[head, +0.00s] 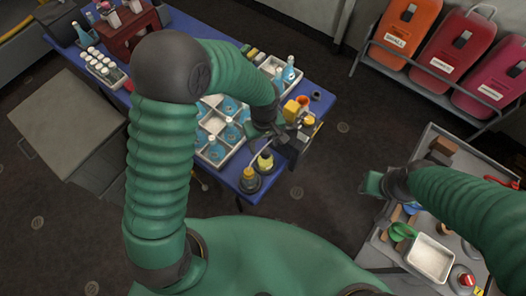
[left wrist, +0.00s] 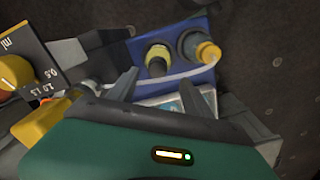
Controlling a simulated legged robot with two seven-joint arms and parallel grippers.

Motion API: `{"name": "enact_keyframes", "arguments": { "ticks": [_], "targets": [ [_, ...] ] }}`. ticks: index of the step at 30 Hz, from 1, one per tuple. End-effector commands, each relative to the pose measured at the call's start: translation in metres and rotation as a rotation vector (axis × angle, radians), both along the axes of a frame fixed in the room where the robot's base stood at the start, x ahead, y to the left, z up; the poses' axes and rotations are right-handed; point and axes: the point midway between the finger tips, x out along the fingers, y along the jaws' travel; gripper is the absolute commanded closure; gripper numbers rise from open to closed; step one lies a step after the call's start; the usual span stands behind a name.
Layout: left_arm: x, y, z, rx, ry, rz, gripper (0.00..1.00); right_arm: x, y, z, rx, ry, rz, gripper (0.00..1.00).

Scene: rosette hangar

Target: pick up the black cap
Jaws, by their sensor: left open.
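A small dark round piece, likely the black cap (head: 316,96), lies near the right edge of the blue table (head: 212,24). I cannot make it out for certain in the left wrist view. My left gripper (head: 283,142) is over the table's front right corner, nearer to me than the dark piece. It is open; in the left wrist view its two fingers (left wrist: 162,88) stand apart with nothing clearly held between them. My right gripper (head: 373,184) is by the grey cart's left edge, its fingers not clear.
A white compartment tray (head: 212,152) lies left. The grey cart (head: 440,140) holds a white tray (head: 431,257).

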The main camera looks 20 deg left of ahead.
Motion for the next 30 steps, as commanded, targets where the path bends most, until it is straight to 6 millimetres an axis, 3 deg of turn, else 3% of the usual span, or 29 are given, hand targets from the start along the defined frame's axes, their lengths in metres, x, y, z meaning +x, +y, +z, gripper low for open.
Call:
{"name": "enact_keyframes", "arguments": {
  "ticks": [9,17,30],
  "targets": [
    [0.001,0.003,-0.048,-0.001,0.001,-0.003,0.42,0.0,0.0,0.004,0.0,0.0,-0.001,0.64],
    [0.002,0.004,-0.055,-0.002,-0.003,-0.003,0.42,0.0,0.0,0.004,0.0,0.0,-0.001,0.64],
    [0.002,0.002,-0.055,-0.001,-0.002,-0.003,0.97,0.0,0.0,0.004,0.0,0.0,-0.001,0.64]
  ]
}}
